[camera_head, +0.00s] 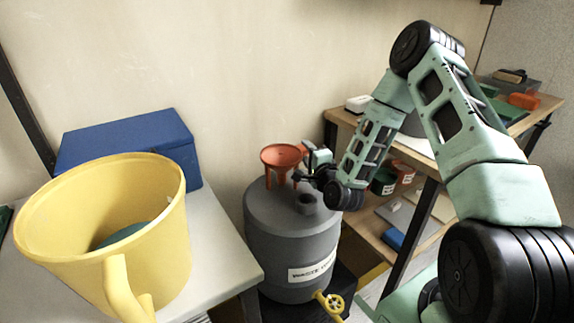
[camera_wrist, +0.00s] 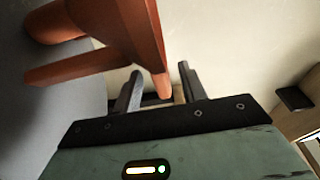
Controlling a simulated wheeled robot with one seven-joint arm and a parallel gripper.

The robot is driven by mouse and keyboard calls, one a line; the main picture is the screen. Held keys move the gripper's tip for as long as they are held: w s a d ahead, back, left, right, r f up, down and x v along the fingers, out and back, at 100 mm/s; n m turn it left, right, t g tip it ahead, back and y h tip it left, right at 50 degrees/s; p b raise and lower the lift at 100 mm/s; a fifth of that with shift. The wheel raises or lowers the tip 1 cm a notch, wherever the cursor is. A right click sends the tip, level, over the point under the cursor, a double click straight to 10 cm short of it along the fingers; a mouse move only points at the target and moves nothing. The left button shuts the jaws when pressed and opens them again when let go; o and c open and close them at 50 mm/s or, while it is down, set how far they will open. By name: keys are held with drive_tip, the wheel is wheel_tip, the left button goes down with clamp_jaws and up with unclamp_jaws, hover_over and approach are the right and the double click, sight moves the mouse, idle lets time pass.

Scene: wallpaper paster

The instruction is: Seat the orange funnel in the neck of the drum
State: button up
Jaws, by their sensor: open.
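The orange funnel (camera_head: 284,157) is on top of the grey drum (camera_head: 290,245), wide mouth up, left of the short dark neck (camera_head: 306,203). It is not in the neck. My gripper (camera_head: 312,174) is low over the drum top, close to the funnel's right side. In the wrist view the gripper (camera_wrist: 160,88) is open, and an orange bar of the funnel (camera_wrist: 143,38) reaches down to between the two dark fingers. I cannot tell whether a finger touches it. The funnel's upper part is outside the wrist view.
A yellow bucket (camera_head: 150,245) and a blue box (camera_head: 130,145) stand on the white table (camera_head: 225,245) at left. A wooden shelf unit (camera_head: 425,168) with cans stands right of the drum. A yellow valve (camera_head: 330,305) sticks out at the drum's foot.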

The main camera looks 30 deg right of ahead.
drive_tip(key=shift+w+d, duration=0.1)
drive_tip(key=shift+w, duration=0.5)
clamp_jaws()
drive_tip(key=shift+r, duration=0.15)
